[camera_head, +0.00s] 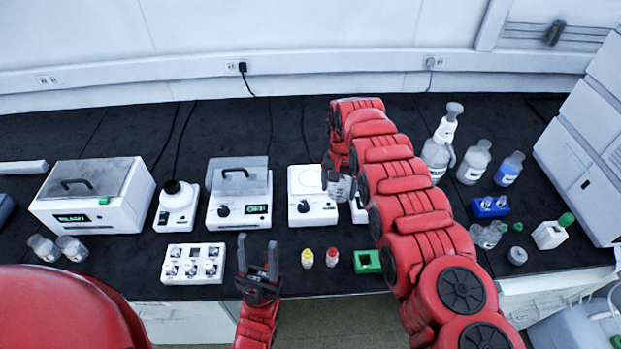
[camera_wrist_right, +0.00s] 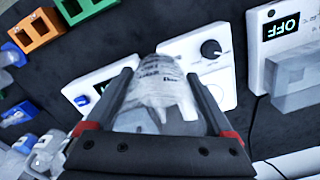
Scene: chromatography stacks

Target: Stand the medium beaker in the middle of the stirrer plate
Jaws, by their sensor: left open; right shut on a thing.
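The stirrer (camera_head: 312,212) is a white box with a knob on its front and a pale round top plate (camera_head: 305,179). It stands near the middle of the bench, and its knob face shows in the right wrist view (camera_wrist_right: 222,72). My right gripper (camera_wrist_right: 160,100) is shut on the clear, marked beaker (camera_wrist_right: 160,75). In the head view the beaker (camera_head: 340,188) is at the stirrer's right edge, partly hidden by my right arm. I cannot tell its exact height. My left gripper (camera_head: 258,256) is open and empty at the bench's front edge.
A lidded device reading OFF (camera_head: 240,208) stands left of the stirrer. A white vial rack (camera_head: 193,264), yellow and red vials (camera_head: 307,257) and a green block (camera_head: 367,261) lie in front. Bottles (camera_head: 474,162) stand right of my right arm.

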